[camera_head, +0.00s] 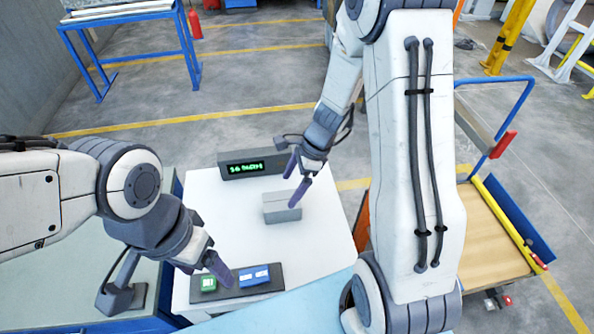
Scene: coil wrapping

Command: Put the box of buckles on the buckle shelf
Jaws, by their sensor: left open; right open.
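A small grey box (282,208), probably the box of buckles, sits on the white tabletop (230,220). Its contents cannot be seen. My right gripper (297,178) is open, with purple fingers pointing down over the box's far right part. I cannot tell whether the fingers touch it. No buckle shelf can be made out in this view.
A dark display unit (254,163) with green digits stands at the table's back. The panel carries green and blue buttons. A cart (495,245) with a wooden deck stands at the right. A blue-framed table (130,18) and red extinguisher (195,24) are farther back. Open floor lies between.

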